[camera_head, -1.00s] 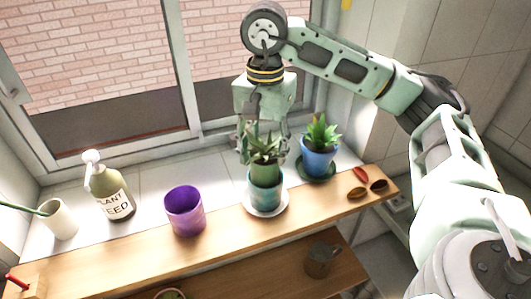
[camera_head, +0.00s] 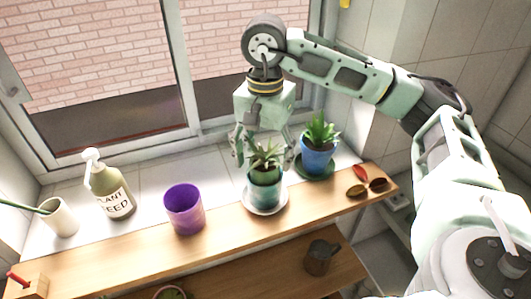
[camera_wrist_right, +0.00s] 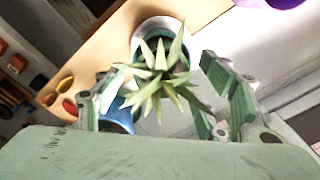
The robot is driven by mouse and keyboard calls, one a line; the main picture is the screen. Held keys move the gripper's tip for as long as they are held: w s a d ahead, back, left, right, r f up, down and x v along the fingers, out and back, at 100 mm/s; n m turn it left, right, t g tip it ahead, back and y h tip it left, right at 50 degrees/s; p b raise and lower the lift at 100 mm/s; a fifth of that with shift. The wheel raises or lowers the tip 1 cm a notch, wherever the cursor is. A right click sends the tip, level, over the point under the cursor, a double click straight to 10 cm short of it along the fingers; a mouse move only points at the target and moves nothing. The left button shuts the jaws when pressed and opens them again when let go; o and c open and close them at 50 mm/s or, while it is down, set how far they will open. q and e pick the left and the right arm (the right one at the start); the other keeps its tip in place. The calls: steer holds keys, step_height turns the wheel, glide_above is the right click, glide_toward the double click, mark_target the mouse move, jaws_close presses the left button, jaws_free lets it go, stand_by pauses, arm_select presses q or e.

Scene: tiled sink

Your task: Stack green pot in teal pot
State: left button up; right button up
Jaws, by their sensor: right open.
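The green pot (camera_head: 265,174) with a spiky plant (camera_head: 266,154) sits down inside the teal pot (camera_head: 264,194), with only its upper part showing. The teal pot stands upright on a white saucer (camera_head: 267,211). My right gripper (camera_head: 264,151) is open, with its fingers apart on either side of the plant. In the right wrist view the plant (camera_wrist_right: 160,78) lies between the open fingers of my right gripper (camera_wrist_right: 162,92) and hides most of the pots. My left gripper is out of view.
A blue pot (camera_head: 317,158) with a plant stands close on the right. A purple pot (camera_head: 184,211), plant feed bottle (camera_head: 111,193) and white cup (camera_head: 59,219) stand to the left. The window is behind.

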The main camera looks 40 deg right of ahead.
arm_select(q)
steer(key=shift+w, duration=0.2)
arm_select(e)
steer(key=shift+r, duration=0.1)
steer(key=shift+r+p, duration=0.25)
steer(key=shift+p, duration=0.05)
steer(key=shift+w+r, duration=0.1)
steer(key=shift+r, duration=0.15)
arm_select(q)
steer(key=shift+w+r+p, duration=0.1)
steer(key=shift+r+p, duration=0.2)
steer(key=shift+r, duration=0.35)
arm_select(e)
step_height(320, 180, up, 11)
steer(key=shift+r, duration=0.2)
